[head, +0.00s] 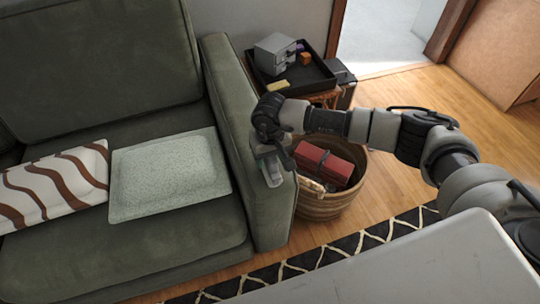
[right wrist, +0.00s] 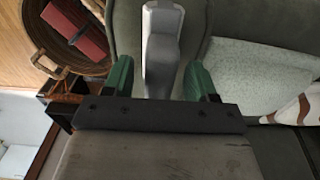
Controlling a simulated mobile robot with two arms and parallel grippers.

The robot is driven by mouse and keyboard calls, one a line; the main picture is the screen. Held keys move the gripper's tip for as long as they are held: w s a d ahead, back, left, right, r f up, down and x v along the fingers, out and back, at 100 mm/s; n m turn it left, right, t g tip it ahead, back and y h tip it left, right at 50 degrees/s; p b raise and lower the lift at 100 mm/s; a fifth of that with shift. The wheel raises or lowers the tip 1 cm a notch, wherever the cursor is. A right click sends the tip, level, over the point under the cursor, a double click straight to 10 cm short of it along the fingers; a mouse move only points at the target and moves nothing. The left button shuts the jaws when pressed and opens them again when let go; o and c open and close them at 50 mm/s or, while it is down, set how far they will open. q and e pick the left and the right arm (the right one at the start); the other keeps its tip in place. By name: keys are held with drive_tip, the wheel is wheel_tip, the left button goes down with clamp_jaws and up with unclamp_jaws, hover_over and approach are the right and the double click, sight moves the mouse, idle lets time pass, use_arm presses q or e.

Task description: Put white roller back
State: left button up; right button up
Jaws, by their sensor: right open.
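The white roller (right wrist: 162,30) shows in the right wrist view, with its pale head at the top and a greyer part reaching down between my green fingers. In the head view its pale end (head: 273,172) shows just below my right gripper (head: 266,150), at the front of the green sofa's arm. My right gripper (right wrist: 160,82) is open, with one finger on each side of the roller and a visible gap on both sides. The gripper partly hides the roller in the head view. My left gripper is not in view.
A woven basket (head: 325,208) holding a red folded item (head: 324,162) stands right of the sofa arm (head: 262,205). Behind it, a black tray (head: 310,78) holds small grey drawers (head: 275,54). A patterned pillow (head: 168,175) lies on the seat. Open wood floor is at right.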

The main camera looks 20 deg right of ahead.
wheel_tip(320, 180, up, 12)
drive_tip(key=shift+r, duration=0.15)
idle(0.4)
